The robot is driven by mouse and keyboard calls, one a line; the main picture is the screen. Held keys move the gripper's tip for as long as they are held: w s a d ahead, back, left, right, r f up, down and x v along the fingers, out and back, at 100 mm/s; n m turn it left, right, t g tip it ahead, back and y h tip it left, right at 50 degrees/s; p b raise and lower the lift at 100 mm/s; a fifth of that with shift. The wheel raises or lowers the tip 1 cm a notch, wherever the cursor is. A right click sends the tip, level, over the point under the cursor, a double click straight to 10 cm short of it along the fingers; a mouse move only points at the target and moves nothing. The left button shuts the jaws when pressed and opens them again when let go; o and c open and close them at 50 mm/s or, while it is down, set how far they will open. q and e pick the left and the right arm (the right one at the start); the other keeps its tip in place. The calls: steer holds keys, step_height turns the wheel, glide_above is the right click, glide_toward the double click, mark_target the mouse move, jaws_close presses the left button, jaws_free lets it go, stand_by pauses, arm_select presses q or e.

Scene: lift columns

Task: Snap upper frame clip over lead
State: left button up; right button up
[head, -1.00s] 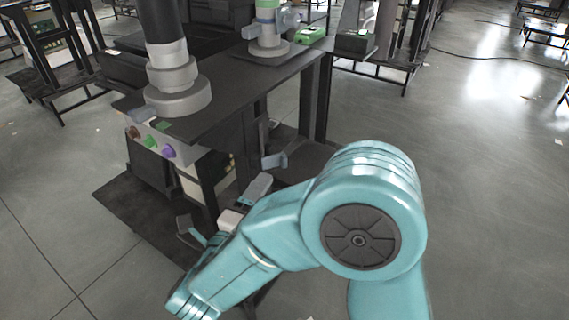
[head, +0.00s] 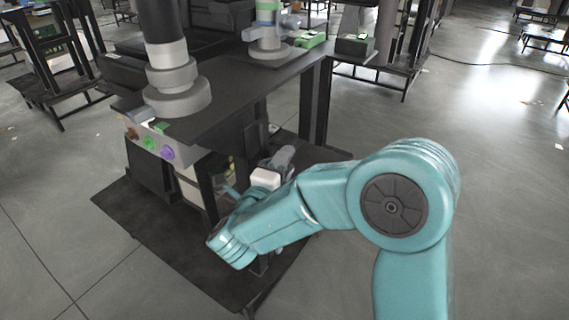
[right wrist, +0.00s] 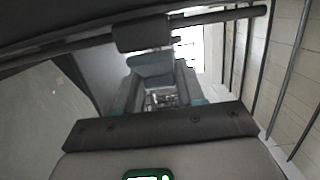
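My right gripper (right wrist: 162,92) is low beside the black workstation, below its tabletop; my teal arm and a white block partly hide it in the head view. In the right wrist view its two dark fingers stand apart, with a grey-blue block (right wrist: 150,66) beyond them. I cannot tell whether they touch it. A dark clip-like block (right wrist: 142,34) sits above it, in line with a dark rod-like length (right wrist: 220,15) running right. I cannot tell for certain which of these is the upper frame clip or the lead. My left gripper is out of view.
The black tabletop (head: 225,90) overhangs the work area. A grey panel with coloured knobs (head: 160,148) faces front left. A grey column (head: 178,85) and a green-and-grey fixture (head: 268,35) stand on top.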

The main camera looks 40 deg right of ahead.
steer(key=c, duration=0.3)
steer(key=shift+d+f+b, duration=0.1)
steer(key=shift+b, duration=0.25)
steer(key=n+t+y+b, duration=0.1)
steer(key=w+n+t+y+b, duration=0.1)
steer(key=n+t+y+b, duration=0.1)
steer(key=shift+w+d+f+t, duration=0.15)
steer(key=shift+d+t, duration=0.1)
steer(key=shift+t, duration=0.15)
steer(key=shift+w+a+r+n+t+y, duration=0.1)
steer(key=shift+w+r+n+t+y, duration=0.2)
steer(key=shift+n+t+y, duration=0.3)
steer(key=o, duration=1)
steer(key=shift+c, duration=0.2)
